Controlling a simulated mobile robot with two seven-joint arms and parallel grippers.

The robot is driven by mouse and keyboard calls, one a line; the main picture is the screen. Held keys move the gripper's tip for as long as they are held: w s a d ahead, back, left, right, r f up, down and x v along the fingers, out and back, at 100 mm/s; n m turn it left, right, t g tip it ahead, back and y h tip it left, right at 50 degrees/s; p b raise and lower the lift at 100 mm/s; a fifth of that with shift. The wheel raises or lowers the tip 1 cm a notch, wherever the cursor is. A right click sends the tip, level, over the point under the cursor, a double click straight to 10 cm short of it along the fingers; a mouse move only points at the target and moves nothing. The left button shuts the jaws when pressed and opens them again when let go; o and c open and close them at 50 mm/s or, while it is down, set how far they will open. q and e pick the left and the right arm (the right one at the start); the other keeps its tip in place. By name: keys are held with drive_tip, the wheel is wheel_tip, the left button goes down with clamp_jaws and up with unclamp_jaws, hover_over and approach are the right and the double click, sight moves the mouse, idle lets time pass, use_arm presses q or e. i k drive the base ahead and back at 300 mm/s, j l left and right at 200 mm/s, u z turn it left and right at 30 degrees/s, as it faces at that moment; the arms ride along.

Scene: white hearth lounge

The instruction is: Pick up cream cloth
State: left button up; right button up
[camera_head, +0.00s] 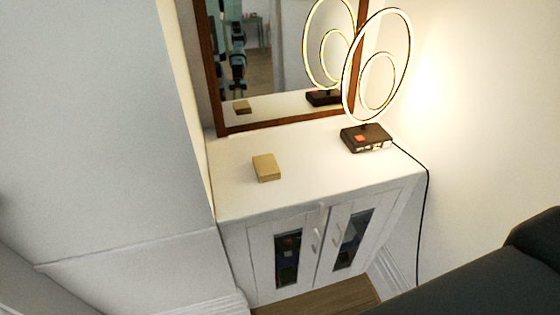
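A small cream-tan square block, possibly the folded cream cloth (266,167), lies on the white cabinet top (235,195), left of its middle. It looks like a thick, flat pad; I cannot tell its material. Its reflection shows in the mirror behind. Neither of my grippers shows directly in the head view. Dark robot-like parts show in the mirror's reflection, too small to tell any gripper state.
A ring lamp (377,66) on a dark base (366,138) stands at the cabinet's right, its cable hanging down the side. A brown-framed mirror (222,100) stands behind. A wall borders the left. A dark sofa (480,275) is at lower right. The cabinet top's front is clear.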

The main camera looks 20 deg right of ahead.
sight(266, 167)
drive_tip(key=i+l, duration=0.1)
drive_tip(key=l, duration=0.95)
drive_tip(key=i+l, duration=0.15)
drive_tip(key=l, duration=0.35)
